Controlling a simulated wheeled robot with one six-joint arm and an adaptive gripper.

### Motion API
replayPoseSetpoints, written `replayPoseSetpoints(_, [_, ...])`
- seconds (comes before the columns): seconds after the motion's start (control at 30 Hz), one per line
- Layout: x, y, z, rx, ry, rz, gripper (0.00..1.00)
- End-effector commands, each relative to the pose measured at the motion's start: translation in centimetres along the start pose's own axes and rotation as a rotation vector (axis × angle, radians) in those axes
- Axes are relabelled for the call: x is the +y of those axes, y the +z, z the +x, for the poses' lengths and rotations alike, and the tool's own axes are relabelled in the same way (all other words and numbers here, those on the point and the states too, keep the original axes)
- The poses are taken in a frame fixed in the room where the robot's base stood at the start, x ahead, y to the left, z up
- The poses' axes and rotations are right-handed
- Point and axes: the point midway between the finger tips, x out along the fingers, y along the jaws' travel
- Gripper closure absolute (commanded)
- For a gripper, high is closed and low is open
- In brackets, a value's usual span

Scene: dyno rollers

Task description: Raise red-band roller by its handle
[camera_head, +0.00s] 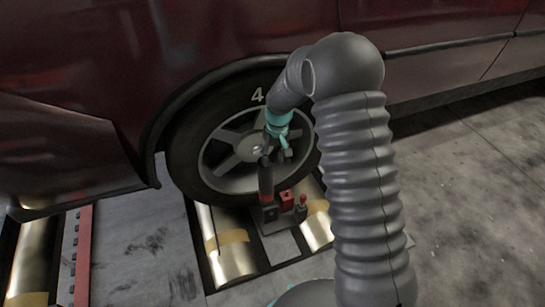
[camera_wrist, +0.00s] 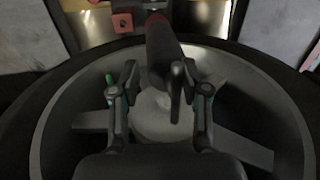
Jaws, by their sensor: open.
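A dark upright handle (camera_head: 265,181) with a red band stands in front of the car wheel in the head view. In the wrist view the dark handle (camera_wrist: 163,42) reaches in from the top centre, its red band near the upper end. My gripper (camera_head: 277,152) is in front of the wheel hub, just above the handle. In the wrist view my gripper (camera_wrist: 160,76) is open, with one finger on each side of the handle's near end. I cannot tell whether either finger touches it. The handle's lower end is unclear.
The car wheel (camera_head: 215,120), marked 4, rests over metal rollers (camera_head: 232,262) with tan bands. A small grey base carries a red block (camera_head: 287,199) and a red-topped knob (camera_head: 303,201) close by. The dark red car body (camera_head: 60,60) stands behind. Concrete floor at right is clear.

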Motion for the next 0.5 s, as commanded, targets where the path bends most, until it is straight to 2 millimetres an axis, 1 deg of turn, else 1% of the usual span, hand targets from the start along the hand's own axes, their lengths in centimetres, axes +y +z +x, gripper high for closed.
replayPoseSetpoints(0.5, [-0.15,-0.19,-0.18,0.005,0.001,-0.002,0.63])
